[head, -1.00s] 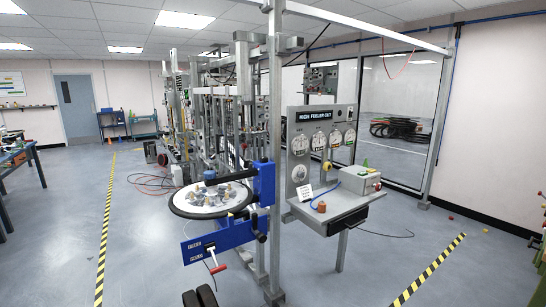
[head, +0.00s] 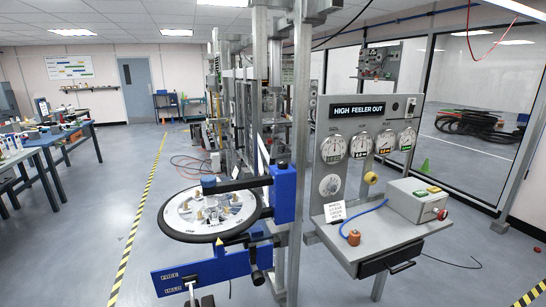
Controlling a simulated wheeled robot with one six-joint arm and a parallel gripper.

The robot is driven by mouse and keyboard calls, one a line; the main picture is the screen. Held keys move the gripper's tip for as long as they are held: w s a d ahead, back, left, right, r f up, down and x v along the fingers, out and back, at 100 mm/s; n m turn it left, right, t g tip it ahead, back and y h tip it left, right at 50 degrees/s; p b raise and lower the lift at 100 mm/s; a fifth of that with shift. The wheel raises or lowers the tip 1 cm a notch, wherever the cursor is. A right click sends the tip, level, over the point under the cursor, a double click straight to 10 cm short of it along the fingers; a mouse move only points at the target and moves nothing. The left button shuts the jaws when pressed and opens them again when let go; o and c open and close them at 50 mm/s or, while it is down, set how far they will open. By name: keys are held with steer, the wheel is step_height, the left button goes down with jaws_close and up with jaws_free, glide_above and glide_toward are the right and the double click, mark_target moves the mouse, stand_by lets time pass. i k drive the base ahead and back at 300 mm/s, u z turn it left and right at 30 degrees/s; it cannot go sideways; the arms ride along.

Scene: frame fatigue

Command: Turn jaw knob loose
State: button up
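A blue clamp (head: 286,193) is fixed to a grey post, with a dark arm reaching over a round black-rimmed disc (head: 165,222). Below it a blue bar (head: 175,279) carries white lettering that seems to read FREE and HELD. A black knob (head: 258,278) sticks out at the right end of this bar; no label marks it as the jaw knob. A pale lever (head: 191,288) hangs at the bar's left part, its lower end cut off or hidden. Two dark shapes at the bottom edge look like my gripper (head: 200,301); it is apart from the knob.
Metal posts stand behind the disc.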

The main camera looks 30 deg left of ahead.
mark_target(281, 165)
steer(key=u, duration=0.55)
steer(key=i, duration=0.85)
steer(key=u, duration=0.8)
